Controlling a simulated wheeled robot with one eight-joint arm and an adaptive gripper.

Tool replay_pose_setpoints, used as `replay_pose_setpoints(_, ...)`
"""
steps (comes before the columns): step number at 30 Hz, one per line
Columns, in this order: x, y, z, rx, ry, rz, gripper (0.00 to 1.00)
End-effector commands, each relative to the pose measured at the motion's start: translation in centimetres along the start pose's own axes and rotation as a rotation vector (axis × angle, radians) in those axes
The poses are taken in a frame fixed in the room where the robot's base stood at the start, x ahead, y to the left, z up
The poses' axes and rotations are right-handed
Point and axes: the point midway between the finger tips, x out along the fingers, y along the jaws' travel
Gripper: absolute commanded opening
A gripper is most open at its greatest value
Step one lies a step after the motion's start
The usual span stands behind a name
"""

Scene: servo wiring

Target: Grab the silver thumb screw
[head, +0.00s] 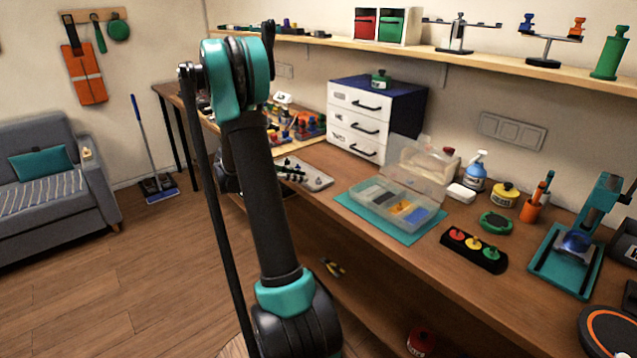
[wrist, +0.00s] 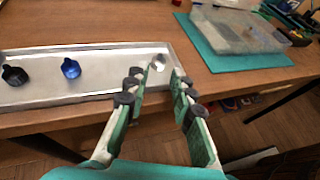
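The silver thumb screw (wrist: 159,62) lies in a shallow metal tray (wrist: 112,69) near its right end in the wrist view. A blue thumb screw (wrist: 70,68) and a black one (wrist: 14,75) are in the same tray to the left. My gripper (wrist: 158,85) is open, with green fingers and dark tips apart. The silver screw shows beyond the gap between the fingertips, with nothing gripped. In the head view the tray (head: 318,178) is partly behind my arm, and the silver screw cannot be made out.
A clear open organizer box (head: 395,205) stands on a teal mat (head: 362,217) right of the tray. A white drawer cabinet (head: 358,120) stands behind. A black stand with red, yellow and green knobs (head: 473,250) is farther right. The bench's front edge runs close to the tray.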

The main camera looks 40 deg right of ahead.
Motion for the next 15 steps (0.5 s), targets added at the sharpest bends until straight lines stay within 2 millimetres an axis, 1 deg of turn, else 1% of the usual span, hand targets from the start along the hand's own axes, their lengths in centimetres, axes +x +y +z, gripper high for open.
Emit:
replay_pose_setpoints(1,0.5,0.0,0.0,0.001,0.0,-0.002,0.24)
replay_pose_setpoints(3,0.9,0.0,0.0,0.001,0.0,-0.001,0.24)
replay_pose_setpoints(8,1.5,0.0,0.1,0.001,0.0,-0.001,0.24)
replay_pose_setpoints(11,2.6,0.0,0.2,0.001,0.0,-0.002,0.24)
replay_pose_setpoints(15,4.7,0.1,0.4,0.001,0.0,-0.003,0.24)
